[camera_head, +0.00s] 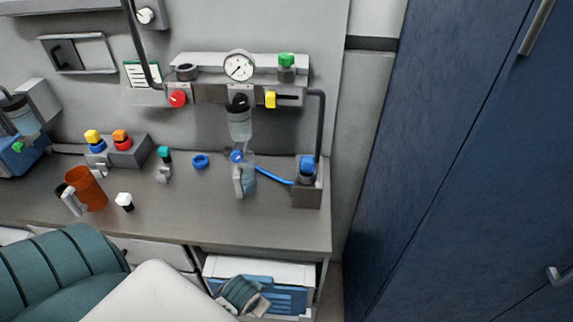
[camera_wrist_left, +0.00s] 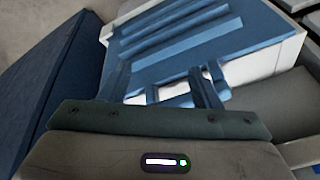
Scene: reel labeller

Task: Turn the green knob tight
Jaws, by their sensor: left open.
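The green knob (camera_head: 286,60) sits on a dark collar at the right end of the grey wall panel, to the right of the round gauge (camera_head: 239,66). Whether it is tight cannot be seen. My left gripper (camera_head: 253,306) is low in the head view, below the bench top and far from the knob. In the left wrist view the left gripper (camera_wrist_left: 163,90) is open and empty, its two fingers apart above a blue-and-white box (camera_wrist_left: 200,40). My right gripper is in neither view.
The panel also holds a red knob (camera_head: 177,98) and a yellow handle (camera_head: 270,100). The bench (camera_head: 170,215) carries an orange mug (camera_head: 88,190), a teal-topped fitting (camera_head: 164,153) and a grey block with a blue knob (camera_head: 307,167). A blue cabinet (camera_head: 450,150) stands at right.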

